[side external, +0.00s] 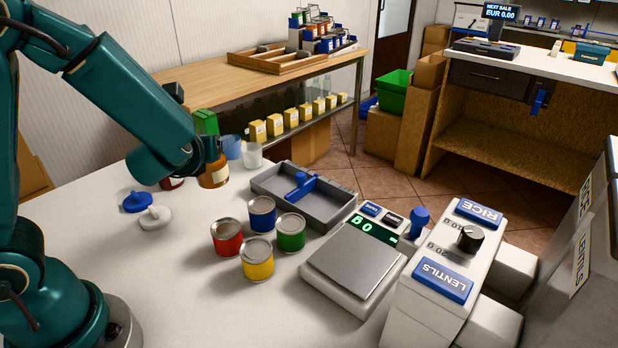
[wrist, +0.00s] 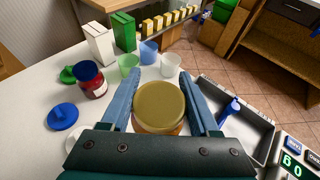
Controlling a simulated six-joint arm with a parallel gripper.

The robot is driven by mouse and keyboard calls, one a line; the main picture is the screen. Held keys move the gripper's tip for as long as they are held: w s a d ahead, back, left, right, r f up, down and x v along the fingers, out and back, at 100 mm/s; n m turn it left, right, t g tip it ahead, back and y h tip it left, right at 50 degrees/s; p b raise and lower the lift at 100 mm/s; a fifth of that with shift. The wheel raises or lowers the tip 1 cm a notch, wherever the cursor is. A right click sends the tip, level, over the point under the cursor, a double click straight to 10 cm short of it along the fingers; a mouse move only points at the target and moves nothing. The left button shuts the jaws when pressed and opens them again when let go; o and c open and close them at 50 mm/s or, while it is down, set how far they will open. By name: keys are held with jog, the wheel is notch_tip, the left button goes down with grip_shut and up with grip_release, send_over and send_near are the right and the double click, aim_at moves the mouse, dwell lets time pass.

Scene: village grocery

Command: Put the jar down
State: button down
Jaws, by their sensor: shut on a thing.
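The jar is amber with a yellow-gold lid; its lid (wrist: 160,105) shows between my gripper's fingers in the wrist view, and its amber body (side external: 214,175) shows in the side view. My gripper (wrist: 161,76) is shut on the jar, one finger on each side. In the side view the gripper (side external: 207,157) is above the back-left part of the white table (side external: 150,270), and the jar looks upright. I cannot tell whether its base touches the table. A second jar, dark red with a blue lid (wrist: 90,80), stands to its left.
Cups (side external: 252,155) stand just behind the held jar. A grey tray (side external: 265,190) is to its right. Several coloured cans (side external: 257,260), a scale (side external: 352,262) and a dispenser (side external: 440,280) stand farther right. Blue and white lids (side external: 137,202) lie left. The front-left table is clear.

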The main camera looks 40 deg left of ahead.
jog(key=w+d+r+m+t+h, duration=0.1)
jog(key=w+d+r+m+h, duration=0.15)
jog(key=d, duration=0.35)
jog(key=w+d+r+m+t+h, duration=0.1)
jog(key=d+r+m+h, duration=0.15)
jog(key=d, duration=0.35)
jog(key=w+d+r+m+t+h, duration=0.1)
jog(key=w+d+m+h, duration=0.1)
jog(key=d+m+h, duration=0.3)
jog(key=n+y, duration=0.1)
jog(key=n, duration=0.1)
send_over(365, 246)
jog(key=shift+f, duration=5.4)
jog(key=shift+f, duration=0.1)
jog(key=shift+c, duration=0.6)
grip_release()
jog(key=shift+f, duration=0.1)
